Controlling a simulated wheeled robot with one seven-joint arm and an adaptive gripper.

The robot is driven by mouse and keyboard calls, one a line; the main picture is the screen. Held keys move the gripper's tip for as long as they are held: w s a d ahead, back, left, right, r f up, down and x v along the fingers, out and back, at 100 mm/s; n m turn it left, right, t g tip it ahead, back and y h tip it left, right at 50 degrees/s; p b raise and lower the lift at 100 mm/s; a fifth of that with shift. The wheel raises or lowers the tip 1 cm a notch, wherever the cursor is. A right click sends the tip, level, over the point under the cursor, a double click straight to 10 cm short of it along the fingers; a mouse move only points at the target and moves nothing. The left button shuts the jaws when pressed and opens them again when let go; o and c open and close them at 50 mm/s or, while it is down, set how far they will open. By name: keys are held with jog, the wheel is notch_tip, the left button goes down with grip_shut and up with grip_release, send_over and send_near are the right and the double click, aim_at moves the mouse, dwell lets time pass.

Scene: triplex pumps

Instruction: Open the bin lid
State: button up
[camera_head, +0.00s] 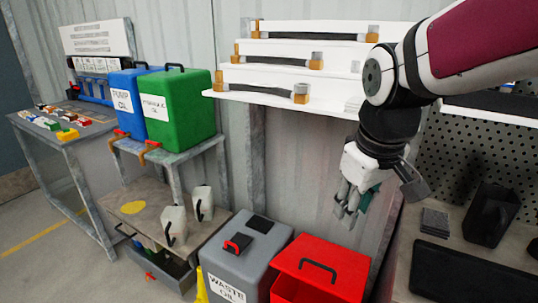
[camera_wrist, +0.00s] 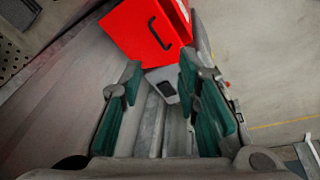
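A grey bin labelled WASTE OIL (camera_head: 222,285) stands on the floor at the bottom of the head view. A dark pad with a small red-edged black piece (camera_head: 238,243) lies on its grey lid (camera_head: 255,258). Right of it is a red bin with a red lid (camera_head: 345,265) and a black arched handle (camera_head: 318,270). The red bin (camera_wrist: 132,30) also shows in the wrist view, beyond the fingertips, with part of the grey bin (camera_wrist: 166,82) beside it. My gripper (camera_head: 352,205) hangs above and right of the red bin. Its green-padded fingers (camera_wrist: 163,100) are apart and empty.
A blue container (camera_head: 123,100) and a green container (camera_head: 178,105) stand on a grey stand. Shelves (camera_head: 290,60) hang on the wall. A bench (camera_head: 420,270) with black parts is at right. White jugs (camera_head: 173,225) stand left of the bins.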

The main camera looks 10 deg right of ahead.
jog(key=c, duration=0.4)
jog(key=shift+w+f+n, duration=0.15)
jog(key=shift+f+n, duration=0.1)
jog(key=shift+n, duration=0.05)
grip_shut()
jog(key=n+g+y+b, duration=0.1)
jog(key=n+g+b, duration=0.45)
jog(key=n, duration=1.85)
send_over(321, 282)
jog(key=b, duration=0.2)
notch_tip(321, 282, down, 21)
jog(key=t, duration=0.2)
notch_tip(321, 282, down, 9)
jog(key=b, duration=0.2)
jog(key=shift+w+f+b, duration=0.1)
jog(key=shift+b, duration=0.3)
